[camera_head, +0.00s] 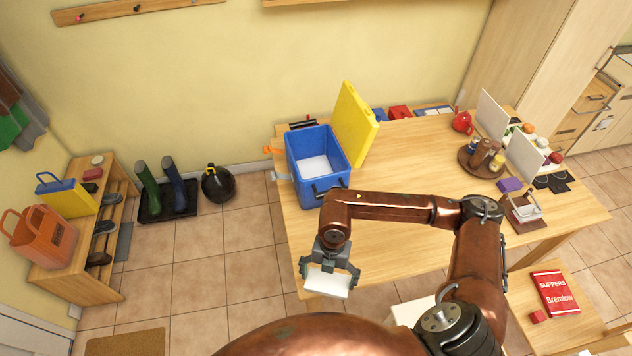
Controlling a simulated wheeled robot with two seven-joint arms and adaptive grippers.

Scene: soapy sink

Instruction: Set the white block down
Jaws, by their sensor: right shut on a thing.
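My right gripper (330,272) is shut on a white block (327,284), pointing down. The block is a flat white slab. In the picture it shows at the near left corner of the wooden table (420,160), and I cannot tell its height or whether it touches anything. A blue open-topped box (303,180) stands on the table's left end, beyond the gripper, with a white surface showing inside. Its yellow lid (355,125) stands upright beside it. My left gripper is not in view.
The table's middle is clear. A round brown tray (466,160) with bottles, white panels (524,155) and a purple block (510,185) stand at its right. A red book (555,293) lies on a lower wooden surface. A shoe bench (75,255) stands at the left wall.

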